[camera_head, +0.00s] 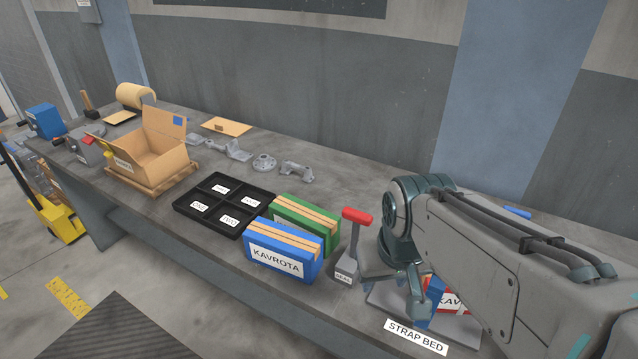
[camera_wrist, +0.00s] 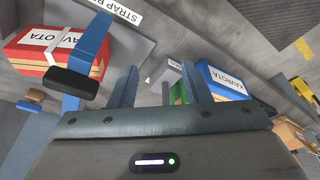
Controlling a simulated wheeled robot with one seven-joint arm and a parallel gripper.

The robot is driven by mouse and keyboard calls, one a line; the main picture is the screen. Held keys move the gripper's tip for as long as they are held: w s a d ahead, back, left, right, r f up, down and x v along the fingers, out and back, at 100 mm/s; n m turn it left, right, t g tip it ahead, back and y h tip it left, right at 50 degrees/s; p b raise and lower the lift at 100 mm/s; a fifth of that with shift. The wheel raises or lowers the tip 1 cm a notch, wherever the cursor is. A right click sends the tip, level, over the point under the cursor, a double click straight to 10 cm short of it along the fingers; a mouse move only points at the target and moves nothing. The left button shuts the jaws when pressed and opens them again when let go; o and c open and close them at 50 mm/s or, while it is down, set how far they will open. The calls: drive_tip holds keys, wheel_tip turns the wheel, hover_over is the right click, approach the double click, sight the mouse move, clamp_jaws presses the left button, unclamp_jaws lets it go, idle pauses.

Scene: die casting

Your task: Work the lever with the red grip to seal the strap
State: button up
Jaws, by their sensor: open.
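The lever's red grip (camera_head: 356,216) stands up on a grey shaft above a block labelled SEAL (camera_head: 345,277); the label also shows in the wrist view (camera_wrist: 174,65). My gripper (camera_head: 418,303) points down to the right of the lever, apart from the red grip. In the wrist view my gripper (camera_wrist: 163,80) has its fingers spread, with a grey bar showing between them that I cannot identify surely. A red KAVROTA box (camera_wrist: 40,45) lies on the strap bed (camera_wrist: 135,45), with a blue strap (camera_wrist: 92,42) over it and a black piece at the strap. My arm partly hides the box in the head view.
Blue (camera_head: 283,262) and green (camera_head: 300,222) boxes stand left of the lever. A black divided tray (camera_head: 180,208), an open carton (camera_head: 150,158) and several metal castings lie farther left. The wall runs behind the bench.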

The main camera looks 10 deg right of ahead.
drive_tip(key=w+r+n+g, duration=0.1)
drive_tip(key=w+r+n, duration=0.5)
drive_tip(key=w, duration=0.5)
drive_tip(key=n+g+p, duration=0.1)
drive_tip(key=n+g, duration=0.1)
drive_tip(key=n, duration=0.3)
approach(358, 212)
wheel_tip(358, 212, down, 9)
drive_tip(key=shift+s+f, duration=0.1)
drive_tip(key=shift+s, duration=0.05)
drive_tip(key=shift+a, duration=0.1)
clamp_jaws()
